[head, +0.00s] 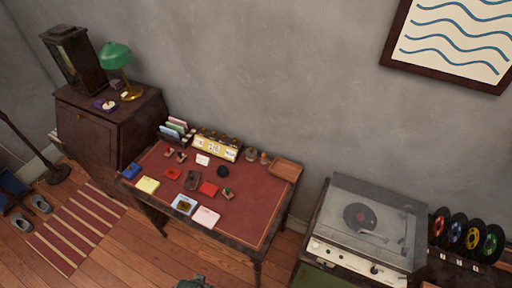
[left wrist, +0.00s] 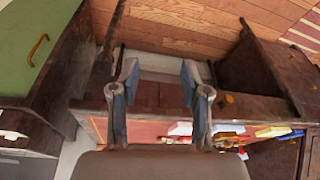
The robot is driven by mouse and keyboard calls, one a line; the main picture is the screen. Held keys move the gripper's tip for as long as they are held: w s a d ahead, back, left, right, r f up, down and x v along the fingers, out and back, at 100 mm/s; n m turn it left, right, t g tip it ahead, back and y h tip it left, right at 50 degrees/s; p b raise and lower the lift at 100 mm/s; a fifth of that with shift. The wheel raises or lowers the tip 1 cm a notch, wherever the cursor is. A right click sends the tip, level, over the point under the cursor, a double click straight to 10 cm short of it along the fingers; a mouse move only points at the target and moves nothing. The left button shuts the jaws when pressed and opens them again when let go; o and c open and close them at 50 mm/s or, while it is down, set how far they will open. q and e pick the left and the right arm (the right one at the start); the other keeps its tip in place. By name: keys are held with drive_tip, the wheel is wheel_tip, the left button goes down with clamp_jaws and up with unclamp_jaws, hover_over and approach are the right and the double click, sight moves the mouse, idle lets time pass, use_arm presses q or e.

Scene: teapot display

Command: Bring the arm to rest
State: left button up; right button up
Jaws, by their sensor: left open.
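My left gripper (left wrist: 160,75) shows in the left wrist view with its two fingers spread apart. It is open, and nothing sits between the fingers. Behind the fingers are a dark desk edge and, further off, the wooden floor. In the head view only a small dark greenish piece shows at the bottom edge, and I cannot tell whether it is part of my arm. My right gripper is in neither view.
The red-topped desk (head: 235,208) holds several small items, including a yellow note (head: 147,185) and a wooden tray (head: 286,170). A record player (head: 365,225) stands at right. A dark cabinet (head: 95,135) with a green lamp (head: 115,56) stands at left. Open floor lies in front.

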use_arm(q)
drive_tip(key=s+a+f+g, duration=0.1)
drive_tip(key=s+f, duration=0.2)
drive_tip(key=f, duration=0.9)
drive_tip(key=s+a+f, duration=0.2)
drive_tip(key=s+f, duration=0.1)
drive_tip(key=f, duration=0.9)
drive_tip(key=s+a+f+g, duration=0.1)
drive_tip(key=s+a+f, duration=0.1)
drive_tip(key=s+f, duration=0.9)
drive_tip(key=shift+s+a+f, duration=0.15)
drive_tip(key=shift+s+f, duration=0.05)
drive_tip(key=shift+s, duration=1.6)
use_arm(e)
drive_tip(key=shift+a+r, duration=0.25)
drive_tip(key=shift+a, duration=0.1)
use_arm(q)
drive_tip(key=shift+d+r, duration=0.15)
drive_tip(key=shift+d, duration=0.2)
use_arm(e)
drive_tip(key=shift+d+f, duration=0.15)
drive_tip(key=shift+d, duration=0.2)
